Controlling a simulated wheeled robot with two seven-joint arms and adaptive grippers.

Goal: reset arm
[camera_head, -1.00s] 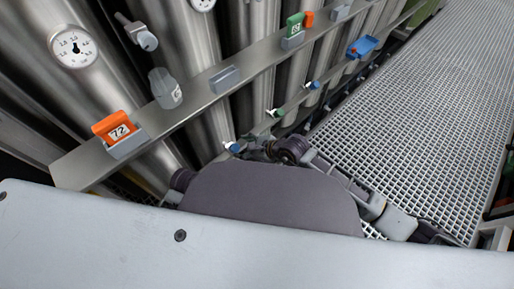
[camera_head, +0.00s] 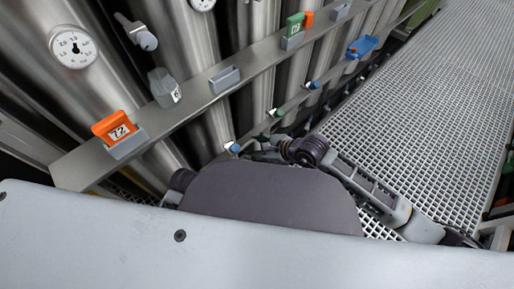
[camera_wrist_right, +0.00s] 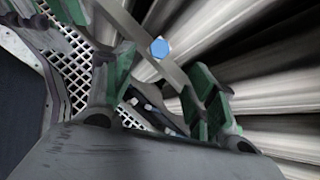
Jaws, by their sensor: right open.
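My right arm (camera_head: 365,190) reaches in from the lower right in the head view, with its dark joint beside the vessels. In the right wrist view my right gripper (camera_wrist_right: 160,92) has its two green-padded fingers spread wide apart, with nothing held between them. A small blue hexagonal cap (camera_wrist_right: 159,47) shows beyond the gap between the fingers, apart from them. My left gripper is not in view.
Tall steel vessels (camera_head: 215,125) stand behind a metal rail (camera_head: 190,108). Grating floor (camera_head: 420,110) lies open at right.

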